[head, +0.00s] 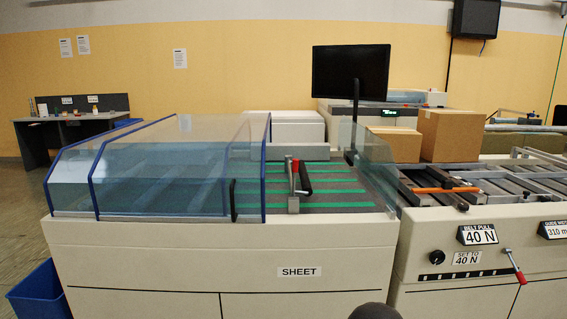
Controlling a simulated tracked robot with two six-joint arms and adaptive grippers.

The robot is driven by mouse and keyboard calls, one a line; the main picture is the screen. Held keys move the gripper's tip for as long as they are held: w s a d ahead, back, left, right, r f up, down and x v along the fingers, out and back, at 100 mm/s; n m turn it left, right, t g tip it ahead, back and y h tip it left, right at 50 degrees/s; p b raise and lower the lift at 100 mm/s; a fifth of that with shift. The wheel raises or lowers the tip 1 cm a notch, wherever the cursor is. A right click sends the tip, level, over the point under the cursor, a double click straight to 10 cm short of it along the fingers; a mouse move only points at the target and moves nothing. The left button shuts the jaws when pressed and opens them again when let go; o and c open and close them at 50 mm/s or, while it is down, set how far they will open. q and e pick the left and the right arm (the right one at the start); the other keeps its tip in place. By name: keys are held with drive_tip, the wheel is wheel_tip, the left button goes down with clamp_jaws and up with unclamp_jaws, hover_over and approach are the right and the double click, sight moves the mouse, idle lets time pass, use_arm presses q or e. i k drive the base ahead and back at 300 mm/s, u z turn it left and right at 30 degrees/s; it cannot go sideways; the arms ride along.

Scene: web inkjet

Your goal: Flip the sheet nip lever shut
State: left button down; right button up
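The sheet nip lever (295,174) stands roughly upright on the machine bed marked SHEET (298,272). It has a red grip and a metal foot, and a black bar-like part (305,178) leans beside it. Green belts (335,198) run across the dark bed around it. Neither of my grippers shows in the head view. A dark rounded shape at the bottom edge is too little in view to tell.
Blue-framed clear covers (165,170) stand left of the lever, with a black handle (233,200). A clear panel (373,165) stands to its right. A second red-handled lever (514,265) is on the BELT PULL unit. A monitor (350,72) and boxes stand behind.

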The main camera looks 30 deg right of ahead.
sight(295, 166)
drive_tip(key=z, duration=0.2)
drive_tip(key=i, duration=0.75)
drive_tip(key=z, duration=0.8)
drive_tip(key=i, duration=0.75)
drive_tip(key=z, duration=0.35)
drive_tip(key=k, duration=0.9)
drive_tip(key=z, duration=0.15)
drive_tip(key=i, duration=0.9)
drive_tip(key=u, duration=0.1)
